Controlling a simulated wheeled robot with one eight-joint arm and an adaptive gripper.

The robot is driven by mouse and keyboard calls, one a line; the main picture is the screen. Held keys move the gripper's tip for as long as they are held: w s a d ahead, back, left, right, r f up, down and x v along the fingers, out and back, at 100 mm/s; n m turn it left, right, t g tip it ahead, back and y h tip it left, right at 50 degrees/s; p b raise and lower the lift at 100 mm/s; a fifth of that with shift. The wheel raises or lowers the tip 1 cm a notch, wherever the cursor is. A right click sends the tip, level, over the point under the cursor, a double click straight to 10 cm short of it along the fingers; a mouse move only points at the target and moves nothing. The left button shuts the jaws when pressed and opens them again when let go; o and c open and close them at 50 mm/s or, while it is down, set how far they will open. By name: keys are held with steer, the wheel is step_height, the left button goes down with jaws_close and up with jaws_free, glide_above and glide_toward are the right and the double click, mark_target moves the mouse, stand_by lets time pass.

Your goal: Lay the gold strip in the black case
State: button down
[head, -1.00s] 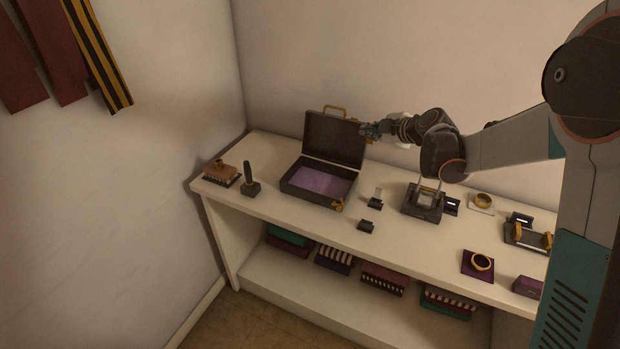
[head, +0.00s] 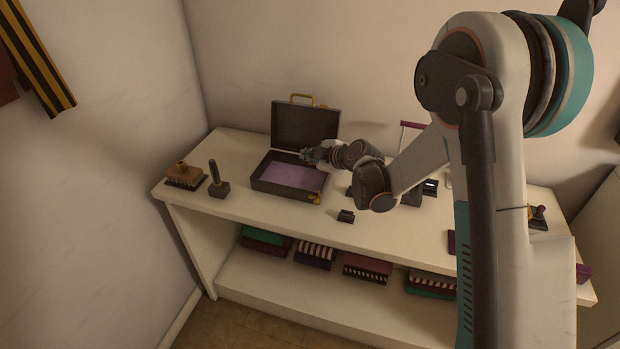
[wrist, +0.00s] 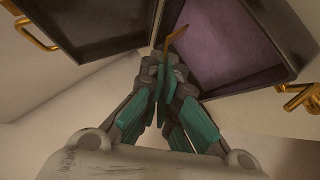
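The black case (head: 268,185) stands open on the white table, with its lid (head: 304,126) upright at the back and a purple lining (head: 292,175) inside. My gripper (head: 308,154) is above the back right part of the case, in front of the lid. In the wrist view my gripper (wrist: 165,65) is closed around a thin, bent gold strip (wrist: 175,37) that sticks out past the fingertips beside the purple lining (wrist: 215,50). The strip is too small to make out in the head view.
A wooden brush (head: 185,176) and a dark stamp-like tool (head: 218,181) stand left of the case. A small black block (head: 346,216) lies front right of it. My arm hides much of the table's right side. Several striped boxes (head: 315,253) fill the lower shelf.

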step_height(320, 180, down, 7)
steer(key=shift+r+b, duration=0.2)
steer(key=shift+b, duration=0.8)
steer(key=shift+r, duration=0.1)
steer(key=shift+s+f+b, duration=0.15)
steer(key=shift+f+b, duration=0.25)
steer(key=shift+f, duration=0.2)
steer(key=c, duration=1.8)
jaws_free()
steer(key=shift+f, duration=0.1)
